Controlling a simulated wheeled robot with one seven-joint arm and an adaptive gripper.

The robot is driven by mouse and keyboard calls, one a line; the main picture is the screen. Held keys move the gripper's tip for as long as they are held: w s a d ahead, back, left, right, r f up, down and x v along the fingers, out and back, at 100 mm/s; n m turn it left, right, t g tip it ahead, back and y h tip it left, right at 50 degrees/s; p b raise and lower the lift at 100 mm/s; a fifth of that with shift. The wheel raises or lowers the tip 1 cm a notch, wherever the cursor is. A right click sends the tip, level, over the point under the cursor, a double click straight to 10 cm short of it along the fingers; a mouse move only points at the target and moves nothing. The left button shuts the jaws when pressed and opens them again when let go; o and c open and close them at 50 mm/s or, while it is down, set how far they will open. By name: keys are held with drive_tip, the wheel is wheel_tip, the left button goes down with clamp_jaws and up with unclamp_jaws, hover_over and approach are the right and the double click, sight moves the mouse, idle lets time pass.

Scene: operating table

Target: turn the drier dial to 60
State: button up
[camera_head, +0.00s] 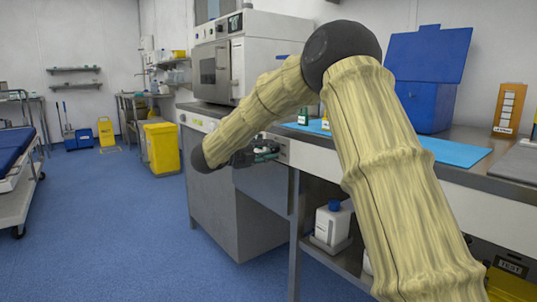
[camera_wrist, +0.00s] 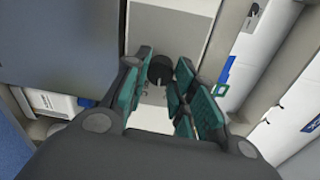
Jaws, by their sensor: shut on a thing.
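The drier (camera_head: 215,190) is a grey under-counter cabinet with a pale control strip along its top. My gripper (camera_head: 262,154) is at the right part of that strip in the head view, partly hidden by my arm. In the wrist view my gripper (camera_wrist: 162,62) has its teal-padded fingers on either side of the dark round dial (camera_wrist: 160,71), shut on it. The dial is hidden in the head view. Its scale and pointer cannot be read in either view.
A white oven-like unit (camera_head: 240,60) stands on the counter above. A blue box (camera_head: 427,105) and a blue mat (camera_head: 455,152) are to the right. A yellow bin (camera_head: 161,147) stands on the floor at left. The blue floor (camera_head: 120,220) in front is clear.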

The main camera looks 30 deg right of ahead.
drive_tip(key=m+b, duration=0.1)
drive_tip(key=m, duration=0.1)
drive_tip(key=m+b, duration=0.1)
drive_tip(key=m, duration=0.1)
drive_tip(key=shift+s+f+b, duration=0.1)
drive_tip(key=shift+f+b, duration=0.25)
drive_tip(key=shift+b, duration=0.05)
drive_tip(key=shift+r+m+t+b, duration=0.1)
drive_tip(key=shift+m+t+b, duration=0.2)
drive_tip(key=shift+m+b, duration=0.75)
drive_tip(key=shift+m, duration=0.35)
drive_tip(key=o, duration=1)
drive_tip(key=shift+r, duration=0.15)
drive_tip(key=shift+o, duration=0.2)
drive_tip(key=shift+a, duration=0.1)
drive_tip(key=s+a, duration=0.1)
drive_tip(key=a, duration=1)
drive_tip(key=shift+a+r, duration=0.25)
drive_tip(key=shift+a, duration=0.15)
drive_tip(key=shift+s, duration=0.1)
